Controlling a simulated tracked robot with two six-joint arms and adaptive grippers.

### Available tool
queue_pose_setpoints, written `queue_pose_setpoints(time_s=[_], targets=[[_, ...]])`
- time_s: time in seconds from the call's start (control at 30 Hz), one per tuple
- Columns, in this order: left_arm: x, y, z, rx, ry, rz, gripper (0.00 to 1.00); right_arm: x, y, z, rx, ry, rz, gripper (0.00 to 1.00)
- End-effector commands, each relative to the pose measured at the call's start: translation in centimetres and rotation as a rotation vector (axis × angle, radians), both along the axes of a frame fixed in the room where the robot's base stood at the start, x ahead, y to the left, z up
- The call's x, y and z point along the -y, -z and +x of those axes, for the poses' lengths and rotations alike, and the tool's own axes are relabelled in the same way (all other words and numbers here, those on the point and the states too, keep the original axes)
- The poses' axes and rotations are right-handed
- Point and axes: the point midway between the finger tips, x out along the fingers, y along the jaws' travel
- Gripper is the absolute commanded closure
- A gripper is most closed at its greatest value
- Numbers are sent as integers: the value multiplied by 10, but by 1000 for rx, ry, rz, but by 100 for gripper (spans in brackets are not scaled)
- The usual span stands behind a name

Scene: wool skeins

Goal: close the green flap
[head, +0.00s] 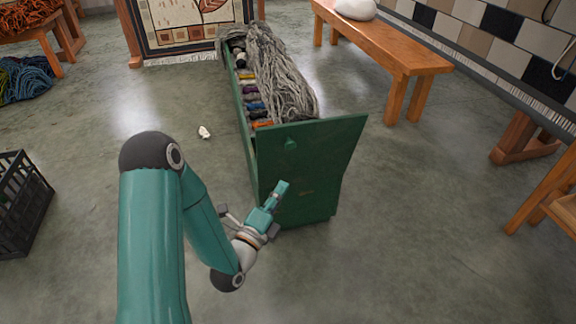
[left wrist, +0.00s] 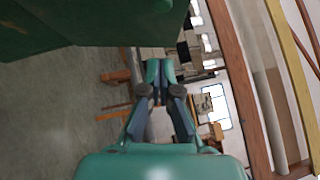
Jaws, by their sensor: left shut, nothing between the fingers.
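A long green box (head: 241,105) stands on the floor, full of wool. The green flap (head: 325,150) is the broad panel at its near end, and its upper right corner sticks out past the box's side. It seems to lean outward, but I cannot tell the exact angle. My left gripper (head: 282,187) is shut and empty in front of the panel's lower left part. I cannot tell whether it touches. In the left wrist view the shut fingers (left wrist: 160,70) point ahead, with a dark green surface (left wrist: 90,22) at upper left. My right gripper is out of view.
Grey skeins (head: 275,70) fill the box's top and coloured ones (head: 252,98) lie along its left. A wooden bench (head: 390,45) stands at right and a black crate (head: 22,200) at far left. A small white scrap (head: 204,132) lies on otherwise clear floor left of the box.

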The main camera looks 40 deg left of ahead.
Motion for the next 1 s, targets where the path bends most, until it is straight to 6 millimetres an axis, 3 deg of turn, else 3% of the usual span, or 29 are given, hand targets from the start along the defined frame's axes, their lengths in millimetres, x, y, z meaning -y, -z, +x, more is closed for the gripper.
queue_pose_setpoints(time_s=[0.33, 0.53, 0.97, 1.0], targets=[[-8, -15, 75, 4, 2, 0, 100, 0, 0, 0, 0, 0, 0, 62], [-32, -21, 89, 1, -2, 0, 100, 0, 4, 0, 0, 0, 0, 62], [-40, -23, 95, -2, 0, -1, 100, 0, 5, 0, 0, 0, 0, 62], [-47, -23, 94, -1, -5, 0, 100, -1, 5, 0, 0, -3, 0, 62]])
